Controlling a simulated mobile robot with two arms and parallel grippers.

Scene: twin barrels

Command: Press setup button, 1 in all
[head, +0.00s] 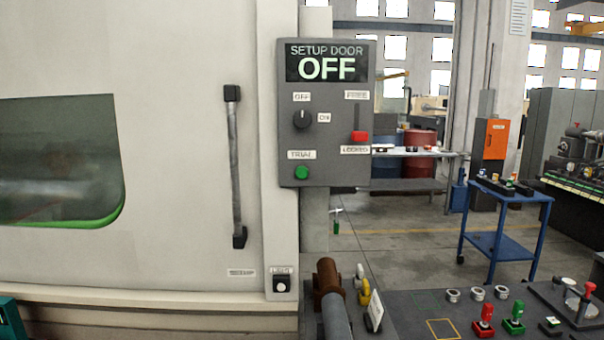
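A grey control panel (325,113) is on the machine front at upper centre. Its display (327,63) reads SETUP DOOR OFF. No button here is clearly labelled setup. Neither of my grippers is in view.
The machine door (170,150) with its vertical handle (235,165) appears closed. A dark bench (400,315) at the bottom right holds a red fixture (483,320), a green fixture (514,318) and other small parts. A blue cart (505,212) stands behind on open floor.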

